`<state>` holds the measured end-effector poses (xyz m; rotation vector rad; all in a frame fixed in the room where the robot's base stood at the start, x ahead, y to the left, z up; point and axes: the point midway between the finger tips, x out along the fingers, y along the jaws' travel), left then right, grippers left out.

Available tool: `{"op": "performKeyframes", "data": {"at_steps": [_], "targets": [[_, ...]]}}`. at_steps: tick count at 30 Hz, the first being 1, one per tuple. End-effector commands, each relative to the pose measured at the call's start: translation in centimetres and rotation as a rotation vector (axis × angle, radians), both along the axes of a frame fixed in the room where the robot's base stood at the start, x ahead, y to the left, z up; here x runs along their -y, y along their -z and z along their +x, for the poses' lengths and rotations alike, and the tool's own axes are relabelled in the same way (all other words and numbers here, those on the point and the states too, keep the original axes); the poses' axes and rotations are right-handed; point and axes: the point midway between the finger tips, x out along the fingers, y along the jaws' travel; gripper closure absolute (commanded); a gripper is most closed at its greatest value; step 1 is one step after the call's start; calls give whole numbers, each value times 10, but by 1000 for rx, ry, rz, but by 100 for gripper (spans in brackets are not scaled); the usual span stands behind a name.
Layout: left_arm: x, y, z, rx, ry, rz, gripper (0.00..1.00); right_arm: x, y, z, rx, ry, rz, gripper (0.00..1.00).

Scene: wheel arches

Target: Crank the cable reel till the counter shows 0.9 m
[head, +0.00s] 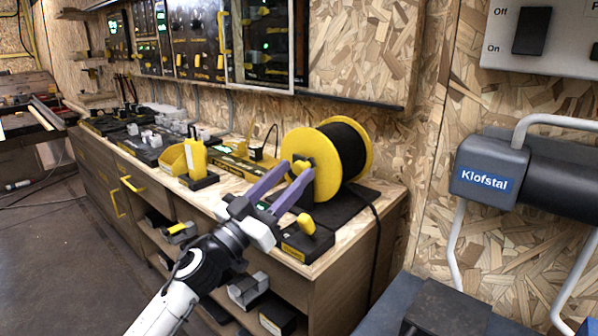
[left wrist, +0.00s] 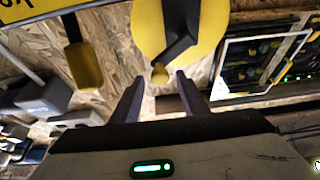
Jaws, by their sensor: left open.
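The cable reel (head: 295,145) stands at the right end of the wooden bench, with yellow flanges and black cable wound between them. In the left wrist view its yellow flange (left wrist: 146,30) carries a black crank arm (left wrist: 180,35) ending in a small yellow knob (left wrist: 159,75). My left gripper (head: 296,170) is open, its purple fingers pointing at the reel's near face. In the left wrist view the knob appears between and just beyond the fingertips (left wrist: 160,80); contact cannot be told. I cannot read a counter. My right gripper is not in view.
A yellow-and-black device (head: 197,160) is left on the bench (head: 233,186). A Klofstal machine (head: 490,175) is at the right. Floor (head: 60,240) is free at the left.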

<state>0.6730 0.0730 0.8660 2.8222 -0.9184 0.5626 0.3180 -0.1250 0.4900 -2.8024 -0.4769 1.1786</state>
Motion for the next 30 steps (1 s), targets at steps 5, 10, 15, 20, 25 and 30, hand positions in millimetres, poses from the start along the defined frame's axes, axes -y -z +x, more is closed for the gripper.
{"op": "performKeyframes", "data": {"at_steps": [5,10,15,20,25,30], "targets": [[13,-8,18,0,-1,0,60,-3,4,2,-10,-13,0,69],[17,-11,23,-2,-1,0,60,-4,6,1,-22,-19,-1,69],[17,-11,24,-2,-1,0,60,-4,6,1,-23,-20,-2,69],[17,-11,23,-1,-1,0,76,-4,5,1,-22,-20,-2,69],[17,-11,23,-2,-1,0,100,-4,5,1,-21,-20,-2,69],[17,-11,23,-2,0,0,100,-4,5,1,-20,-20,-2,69]]}}
